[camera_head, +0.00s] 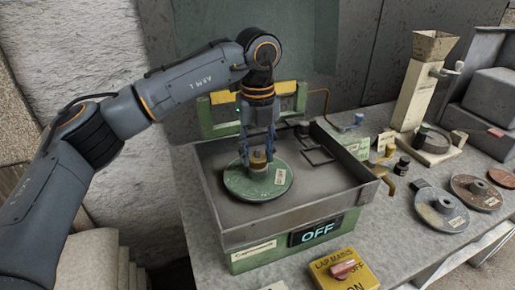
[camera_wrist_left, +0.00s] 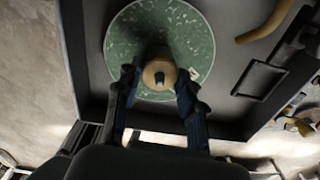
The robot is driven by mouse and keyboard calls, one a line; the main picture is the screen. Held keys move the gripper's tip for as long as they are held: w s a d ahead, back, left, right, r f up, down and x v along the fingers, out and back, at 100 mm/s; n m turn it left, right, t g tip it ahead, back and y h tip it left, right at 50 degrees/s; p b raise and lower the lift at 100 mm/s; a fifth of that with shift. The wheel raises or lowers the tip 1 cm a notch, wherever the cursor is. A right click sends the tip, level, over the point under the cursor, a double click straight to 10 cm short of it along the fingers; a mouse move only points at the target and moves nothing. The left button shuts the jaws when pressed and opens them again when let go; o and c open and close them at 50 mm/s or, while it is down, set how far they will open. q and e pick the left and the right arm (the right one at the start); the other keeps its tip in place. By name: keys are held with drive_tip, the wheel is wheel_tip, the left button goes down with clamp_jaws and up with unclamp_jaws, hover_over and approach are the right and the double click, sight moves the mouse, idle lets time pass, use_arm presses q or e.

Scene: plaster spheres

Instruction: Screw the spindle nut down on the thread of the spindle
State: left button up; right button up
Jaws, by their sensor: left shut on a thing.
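The brass-coloured spindle nut (camera_head: 258,159) sits at the centre of a green speckled disc (camera_head: 240,184) in the basin of the lap machine. In the left wrist view the nut (camera_wrist_left: 159,76) lies between my two fingertips, over the disc (camera_wrist_left: 190,40). My left gripper (camera_head: 258,150) points straight down from above and is shut on the nut. The spindle and its thread are hidden by the nut and fingers, so I cannot tell how far down the nut sits. My right gripper is not in view.
The grey basin (camera_head: 225,223) has raised walls around the disc. A yellow switch box (camera_head: 350,285) and an OFF display (camera_head: 314,233) are in front. More discs (camera_head: 441,207) and a hopper device (camera_head: 420,85) stand at the right. A bent brass pipe (camera_wrist_left: 268,22) is near the disc.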

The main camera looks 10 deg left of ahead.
use_arm(q)
drive_tip(key=m, duration=0.3)
drive_tip(key=m+p, duration=0.1)
drive_tip(key=m, duration=0.3)
drive_tip(key=shift+m, duration=0.4)
drive_tip(key=m, duration=0.4)
drive_tip(key=shift+p, duration=0.3)
drive_tip(key=shift+m, duration=1.8)
drive_tip(key=o, duration=1.3)
drive_tip(key=shift+o, duration=0.2)
drive_tip(key=shift+f, duration=0.1)
drive_tip(key=shift+r+p, duration=1.5)
drive_tip(key=shift+r, duration=0.6)
